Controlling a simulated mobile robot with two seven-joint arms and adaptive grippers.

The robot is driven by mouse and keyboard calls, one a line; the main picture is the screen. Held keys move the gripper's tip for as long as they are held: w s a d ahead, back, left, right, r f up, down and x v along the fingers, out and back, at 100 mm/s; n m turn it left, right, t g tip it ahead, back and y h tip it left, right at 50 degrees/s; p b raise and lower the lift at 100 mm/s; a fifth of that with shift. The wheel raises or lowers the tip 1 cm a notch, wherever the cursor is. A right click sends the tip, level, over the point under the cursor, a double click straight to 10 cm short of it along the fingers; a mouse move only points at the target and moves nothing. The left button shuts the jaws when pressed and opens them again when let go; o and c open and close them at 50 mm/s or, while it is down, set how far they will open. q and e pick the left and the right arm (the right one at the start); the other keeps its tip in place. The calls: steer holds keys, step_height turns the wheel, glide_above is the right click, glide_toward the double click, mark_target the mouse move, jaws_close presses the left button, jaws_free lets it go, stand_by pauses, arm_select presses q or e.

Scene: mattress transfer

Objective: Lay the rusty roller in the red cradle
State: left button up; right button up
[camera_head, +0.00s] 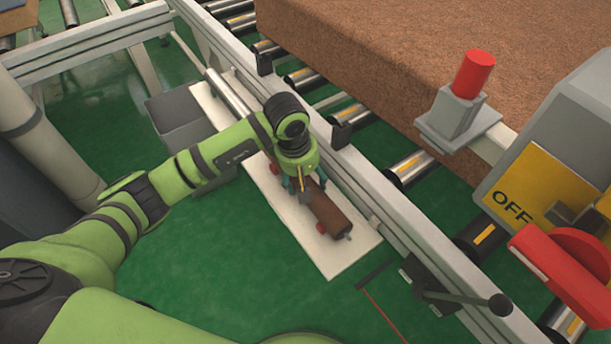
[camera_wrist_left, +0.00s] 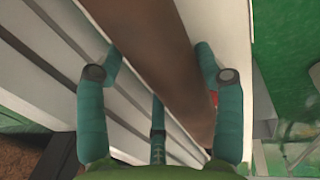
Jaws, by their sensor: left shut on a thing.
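The rusty roller (camera_head: 329,213) is a brown cylinder with a thin metal axle end, lying lengthwise over the white board beside the conveyor frame. Red parts of the cradle (camera_head: 321,228) show at the roller's near left side and near its far end; the rest is hidden. I cannot tell whether the roller touches the cradle. My left gripper (camera_head: 303,186) is over the roller and shut on it. My right gripper is not in view.
The white board (camera_head: 345,260) lies on the green floor, with a shiny metal roller (camera_head: 228,92) at its far end. A grey bin (camera_head: 180,120) stands to the left. The conveyor rail (camera_head: 400,225) runs close on the right, with a brown mattress (camera_head: 400,50) and control box beyond.

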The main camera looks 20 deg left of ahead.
arm_select(q)
steer(key=shift+r, duration=0.1)
steer(key=o, duration=1.8)
steer(key=r, duration=0.4)
steer(key=s+a+r, duration=0.1)
steer(key=r, duration=0.6)
steer(key=shift+s+a+r, duration=0.2)
steer(key=shift+s+r, duration=0.15)
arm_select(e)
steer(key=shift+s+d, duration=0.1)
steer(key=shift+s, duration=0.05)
arm_select(q)
steer(key=shift+s, duration=0.1)
